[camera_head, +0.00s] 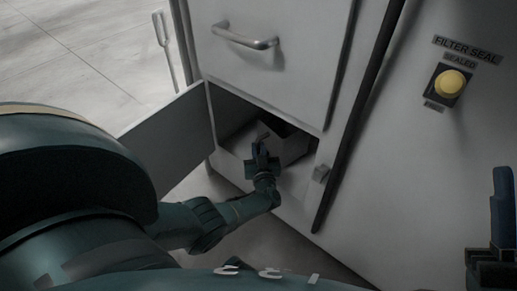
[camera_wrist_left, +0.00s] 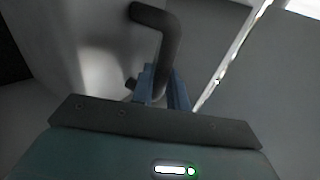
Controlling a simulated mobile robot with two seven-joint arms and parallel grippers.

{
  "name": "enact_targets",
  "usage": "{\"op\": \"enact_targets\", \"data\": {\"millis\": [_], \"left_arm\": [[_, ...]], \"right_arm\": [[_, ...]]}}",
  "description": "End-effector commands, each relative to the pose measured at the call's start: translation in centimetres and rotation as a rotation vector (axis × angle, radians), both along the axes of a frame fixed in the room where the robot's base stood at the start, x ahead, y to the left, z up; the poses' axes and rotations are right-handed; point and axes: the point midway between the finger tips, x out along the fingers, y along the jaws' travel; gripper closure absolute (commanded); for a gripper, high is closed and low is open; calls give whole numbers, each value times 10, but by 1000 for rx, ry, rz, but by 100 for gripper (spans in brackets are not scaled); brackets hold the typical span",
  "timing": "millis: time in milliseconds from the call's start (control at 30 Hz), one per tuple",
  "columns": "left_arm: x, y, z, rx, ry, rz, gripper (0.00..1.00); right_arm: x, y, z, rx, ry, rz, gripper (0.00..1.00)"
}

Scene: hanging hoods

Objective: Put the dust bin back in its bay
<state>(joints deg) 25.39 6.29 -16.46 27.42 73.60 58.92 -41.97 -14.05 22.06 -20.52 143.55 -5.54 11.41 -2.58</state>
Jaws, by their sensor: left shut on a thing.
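The dust bin (camera_head: 287,143) is a grey box inside the low, dark bay (camera_head: 233,108) of the white cabinet. My left gripper (camera_head: 260,152) is at the bay opening, in front of the bin, and hides part of it. In the left wrist view, the blue fingers of my left gripper (camera_wrist_left: 162,88) are shut on the dark bent handle (camera_wrist_left: 156,22) of the bin. How deep the bin sits in the bay is hard to tell. My right gripper (camera_head: 503,207) shows only partly at the right edge, away from the bin; its opening is not clear.
The bay's door (camera_head: 170,137) stands open to the left of the opening. A drawer-like panel with a metal handle (camera_head: 245,37) is above the bay. A small latch block (camera_head: 320,173) is at its right. A yellow button (camera_head: 449,83) sits under a "FILTER SEAL" label.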

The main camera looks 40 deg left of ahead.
Motion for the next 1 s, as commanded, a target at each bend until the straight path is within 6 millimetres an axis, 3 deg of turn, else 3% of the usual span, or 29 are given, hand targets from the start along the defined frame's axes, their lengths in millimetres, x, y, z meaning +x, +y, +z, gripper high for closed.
{"op": "enact_targets", "data": {"millis": [167,200,467,1000], "left_arm": [[1,0,-1,0,-4,1,100],[1,0,-1,0,-4,1,81],[0,0,-2,0,-3,1,60],[-5,0,-3,0,1,-2,59]], "right_arm": [[0,0,-1,0,1,0,64],[0,0,0,0,1,-1,64],[0,0,0,0,1,-1,64],[1,-1,4,2,2,-2,64]]}}
